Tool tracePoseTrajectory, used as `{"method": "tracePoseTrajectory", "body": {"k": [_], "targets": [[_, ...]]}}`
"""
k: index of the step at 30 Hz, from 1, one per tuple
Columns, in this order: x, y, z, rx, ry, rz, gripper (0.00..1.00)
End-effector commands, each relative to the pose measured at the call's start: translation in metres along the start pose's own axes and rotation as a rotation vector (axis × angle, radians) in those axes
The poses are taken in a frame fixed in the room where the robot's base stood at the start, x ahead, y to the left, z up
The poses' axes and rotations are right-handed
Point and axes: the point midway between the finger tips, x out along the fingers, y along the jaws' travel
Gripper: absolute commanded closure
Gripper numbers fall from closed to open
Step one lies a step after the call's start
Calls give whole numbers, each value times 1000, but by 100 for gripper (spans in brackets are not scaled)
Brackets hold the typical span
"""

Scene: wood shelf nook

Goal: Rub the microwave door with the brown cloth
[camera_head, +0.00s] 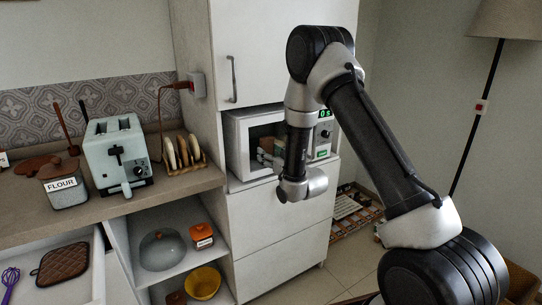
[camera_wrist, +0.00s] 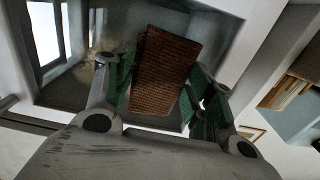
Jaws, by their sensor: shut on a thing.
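The brown cloth (camera_wrist: 165,68) is a ribbed, folded piece held between the green-padded fingers of my gripper (camera_wrist: 157,78) in the wrist view. The white microwave (camera_head: 237,122) sits in a recess of the tall cabinet in the head view, with green lit digits on its panel. Its door (camera_head: 240,160) has a dark window and faces my gripper. The gripper (camera_head: 268,152) is shut on the cloth in front of the door, partly hidden by my arm. The wrist view shows the door's dark window behind the cloth; I cannot tell whether the cloth touches it.
An open shelf below holds a yellow bowl (camera_head: 203,283). A floor lamp (camera_head: 507,20) stands at the right.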

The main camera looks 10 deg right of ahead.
Motion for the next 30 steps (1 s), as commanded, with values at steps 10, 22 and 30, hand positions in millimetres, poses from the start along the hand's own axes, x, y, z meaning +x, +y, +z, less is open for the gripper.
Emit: {"method": "tracePoseTrajectory", "body": {"k": [10, 22, 30], "targets": [[2, 8, 0, 0, 1, 2, 65], [1, 37, -1, 0, 1, 0, 65], [3, 56, -2, 0, 1, 2, 65]]}}
